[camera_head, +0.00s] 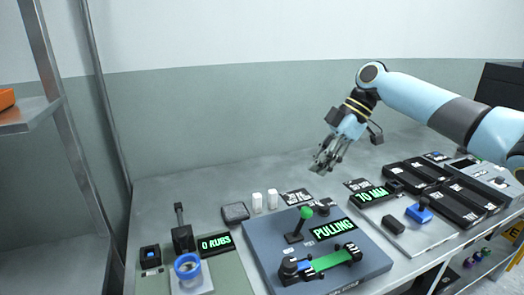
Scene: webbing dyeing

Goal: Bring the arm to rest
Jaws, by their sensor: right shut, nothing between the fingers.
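My right arm reaches in from the right, light blue with dark joints. My right gripper (322,166) is shut and empty. It hangs in the air above the back part of the grey table (205,180), behind the panel that reads "PULLING" (332,229). It appears apart from everything on the table. My left gripper is not in view.
Below the gripper stands a green-knobbed lever (300,221) on a blue-grey base with a green strip (331,260). Left are a "0 RUBS" display (215,244) and a blue ring (187,265). Right are a "70 MM" display (370,195), a blue-based knob (420,210) and black trays (450,203).

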